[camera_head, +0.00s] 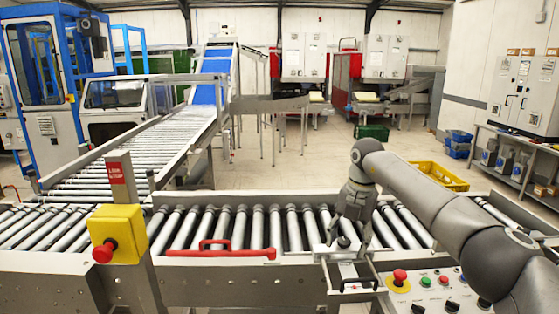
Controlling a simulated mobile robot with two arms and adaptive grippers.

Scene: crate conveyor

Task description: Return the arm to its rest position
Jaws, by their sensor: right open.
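My right arm comes in from the right edge. Its gripper (350,240) points down over the front of the roller conveyor (230,228), just behind a small metal bracket (352,272) at the conveyor's front rail. The gripper is open and I see nothing held in it. Whether its fingertips touch the rollers or bracket I cannot tell. My left gripper is not in view.
A yellow box with a red button (116,234) stands at front left. A red handle (221,250) is on the front rail. A control panel (440,292) lies below my right arm. A yellow crate (437,176) is on the floor behind. The visible rollers are bare.

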